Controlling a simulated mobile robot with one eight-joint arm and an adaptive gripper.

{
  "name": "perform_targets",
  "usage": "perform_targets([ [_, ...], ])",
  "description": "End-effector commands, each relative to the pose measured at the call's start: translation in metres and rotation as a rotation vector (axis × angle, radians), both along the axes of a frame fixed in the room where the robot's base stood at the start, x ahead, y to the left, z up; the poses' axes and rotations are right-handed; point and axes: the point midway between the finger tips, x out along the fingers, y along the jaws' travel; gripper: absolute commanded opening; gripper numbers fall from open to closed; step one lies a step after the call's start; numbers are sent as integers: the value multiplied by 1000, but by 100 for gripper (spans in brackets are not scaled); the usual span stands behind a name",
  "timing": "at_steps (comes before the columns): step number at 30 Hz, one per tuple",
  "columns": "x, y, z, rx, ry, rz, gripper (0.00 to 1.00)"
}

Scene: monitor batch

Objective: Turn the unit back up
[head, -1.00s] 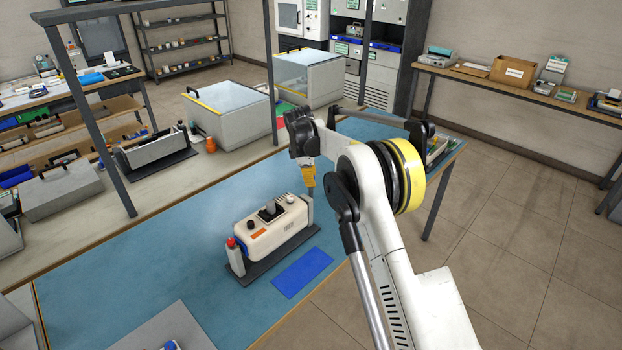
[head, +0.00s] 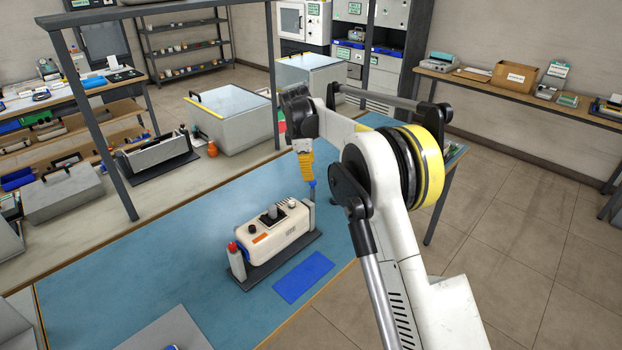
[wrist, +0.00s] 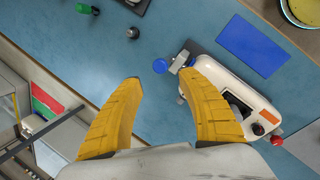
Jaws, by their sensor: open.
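The unit (head: 272,236) is a cream, rounded box with black knobs on its top face and an orange label on its side. It sits on a dark base (head: 262,270) between two end posts. The left post has a red cap (head: 232,247); the right post has a blue cap (head: 312,183). The unit also shows at the right of the wrist view (wrist: 228,78). My gripper (head: 307,178) is above the right post, its yellow fingers pointing down. In the wrist view my gripper (wrist: 158,80) is open and empty, with the blue cap just beyond the fingertips.
A flat blue rectangle (head: 303,277) lies in front of the unit on the blue bench mat (head: 150,275). A grey panel (head: 165,335) is at the near left. Bins and a frame post (head: 100,135) stand behind. The mat left of the unit is clear.

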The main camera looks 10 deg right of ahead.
Motion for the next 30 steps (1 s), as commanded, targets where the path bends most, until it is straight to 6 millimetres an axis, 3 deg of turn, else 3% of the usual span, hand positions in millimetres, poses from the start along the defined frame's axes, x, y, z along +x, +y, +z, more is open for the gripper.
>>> perform_targets([
  [3,-5,4,22,0,0,1,46],
  [7,-9,7,37,0,-1,0,46],
  [22,-15,6,49,7,-9,-17,46],
  [26,-38,-2,72,42,-44,-95,46],
  [30,-87,-15,106,117,-111,-246,46],
])
